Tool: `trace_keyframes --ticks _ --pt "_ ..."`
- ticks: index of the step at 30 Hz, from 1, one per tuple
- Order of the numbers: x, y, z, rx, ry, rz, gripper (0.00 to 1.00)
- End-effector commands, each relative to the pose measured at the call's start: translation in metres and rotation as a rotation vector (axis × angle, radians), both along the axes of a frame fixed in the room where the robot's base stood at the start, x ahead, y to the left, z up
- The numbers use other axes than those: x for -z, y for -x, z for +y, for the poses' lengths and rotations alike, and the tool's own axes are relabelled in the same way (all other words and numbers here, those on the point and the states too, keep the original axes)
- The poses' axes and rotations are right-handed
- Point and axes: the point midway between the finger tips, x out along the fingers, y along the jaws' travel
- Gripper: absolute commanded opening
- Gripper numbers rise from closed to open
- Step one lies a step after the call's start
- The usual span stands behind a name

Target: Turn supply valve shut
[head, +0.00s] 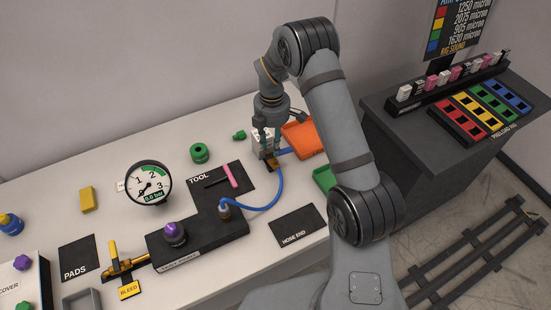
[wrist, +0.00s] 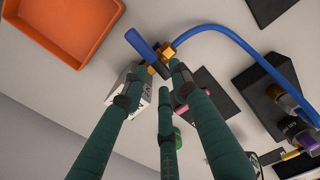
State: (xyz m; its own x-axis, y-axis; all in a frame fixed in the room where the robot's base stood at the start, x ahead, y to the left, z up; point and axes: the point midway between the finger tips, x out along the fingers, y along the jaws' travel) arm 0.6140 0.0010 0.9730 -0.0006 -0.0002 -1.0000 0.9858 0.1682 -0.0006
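The supply valve has a brass body (wrist: 167,52) and a blue lever (wrist: 142,45), set by a white block (wrist: 147,88) in the wrist view. The lever points toward the orange tray. In the head view the brass body (head: 272,162) is low beside the block, with the blue lever (head: 285,151) to its right. My gripper (head: 266,135) points down over the valve. In the wrist view its green fingers (wrist: 155,86) are spread apart, with tips near the block and brass body. Nothing is visibly held; contact with the valve cannot be told.
An orange tray (head: 304,138) stands close right of the valve, with a green tray (head: 325,178) nearer. A blue hose (head: 270,203) loops from the valve to the dark manifold (head: 197,240). A tool mat (head: 235,192) lies left.

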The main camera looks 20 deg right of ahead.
Motion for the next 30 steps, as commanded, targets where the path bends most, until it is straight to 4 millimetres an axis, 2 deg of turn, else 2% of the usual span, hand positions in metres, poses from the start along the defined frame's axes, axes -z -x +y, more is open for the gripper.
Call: trace_keyframes --ticks 15,23,30 --pt "0.022 0.0 0.0 -0.001 0.0 0.0 0.28" --pt "0.022 0.0 0.0 -0.002 0.0 0.0 0.28" --pt "0.022 0.0 0.0 -0.002 0.0 0.001 0.15"
